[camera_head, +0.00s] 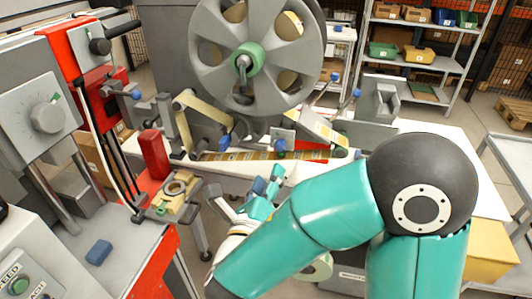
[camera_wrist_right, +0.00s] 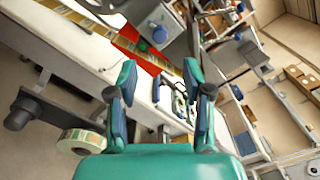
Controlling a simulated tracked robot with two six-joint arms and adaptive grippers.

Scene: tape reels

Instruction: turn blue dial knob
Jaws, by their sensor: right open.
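Several small blue knobs sit on the labelling machine in the head view: one at the left of the tape path (camera_head: 225,143), one by the white plate (camera_head: 280,146), and two at the back right, including an upper one (camera_head: 336,77). I cannot tell which is the blue dial knob. My right gripper (camera_head: 267,182) is open in front of the machine's front edge, below the knob by the white plate and apart from it. In the right wrist view, its open fingers (camera_wrist_right: 160,85) have nothing held between them. My left gripper is not in view.
A large grey reel (camera_head: 256,55) stands above the machine. At left are a grey panel with a dial (camera_head: 47,117), a red block (camera_head: 154,153) and a loose blue block (camera_head: 98,252). Shelving (camera_head: 420,62) stands at the back right. My right arm covers the lower right.

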